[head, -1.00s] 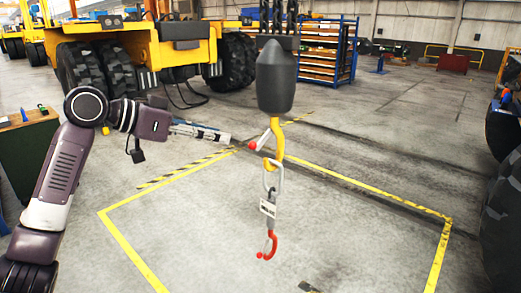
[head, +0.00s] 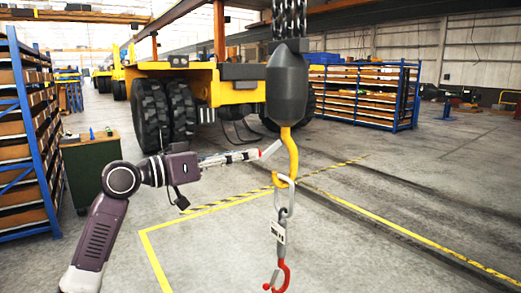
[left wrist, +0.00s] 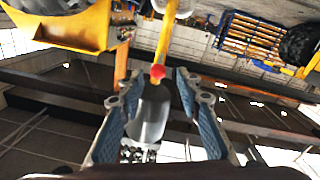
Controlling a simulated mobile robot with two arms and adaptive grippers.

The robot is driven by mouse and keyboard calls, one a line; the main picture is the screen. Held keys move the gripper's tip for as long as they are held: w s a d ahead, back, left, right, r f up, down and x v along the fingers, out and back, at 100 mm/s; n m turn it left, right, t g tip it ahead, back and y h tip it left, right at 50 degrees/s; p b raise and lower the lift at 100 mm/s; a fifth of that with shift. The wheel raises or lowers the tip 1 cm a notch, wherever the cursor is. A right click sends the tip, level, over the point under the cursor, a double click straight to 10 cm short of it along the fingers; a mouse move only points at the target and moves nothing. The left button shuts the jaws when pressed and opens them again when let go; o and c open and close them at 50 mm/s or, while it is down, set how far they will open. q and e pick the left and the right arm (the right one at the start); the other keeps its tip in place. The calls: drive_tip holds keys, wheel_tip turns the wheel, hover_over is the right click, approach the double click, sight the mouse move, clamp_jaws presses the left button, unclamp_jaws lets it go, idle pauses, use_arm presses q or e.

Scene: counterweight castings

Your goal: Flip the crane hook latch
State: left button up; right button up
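The yellow crane hook (head: 292,160) hangs below a dark grey weight (head: 287,85). Its grey latch lever (head: 271,149) slants down to the left and ends in a red ball, which shows in the left wrist view (left wrist: 157,72). My left gripper (head: 254,155) reaches in from the left, right at the ball end of the lever. In the left wrist view its blue-padded fingers (left wrist: 155,80) are spread, one on each side of the ball, with gaps visible. The ball is mostly hidden in the head view. My right gripper is not in view.
A steel link (head: 285,197) hangs on the yellow hook, with a white tag (head: 278,232) and a smaller red hook (head: 284,275) below. Yellow floor lines (head: 155,258) surround open concrete. Blue racks (head: 365,95) and a yellow vehicle (head: 235,92) stand behind.

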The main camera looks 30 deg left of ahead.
use_arm(q)
drive_tip(key=p+x, duration=0.1)
drive_tip(key=x, duration=0.2)
drive_tip(key=shift+w+d+r, duration=0.15)
drive_tip(key=shift+w+d, duration=0.25)
drive_tip(key=shift+w, duration=0.1)
clamp_jaws()
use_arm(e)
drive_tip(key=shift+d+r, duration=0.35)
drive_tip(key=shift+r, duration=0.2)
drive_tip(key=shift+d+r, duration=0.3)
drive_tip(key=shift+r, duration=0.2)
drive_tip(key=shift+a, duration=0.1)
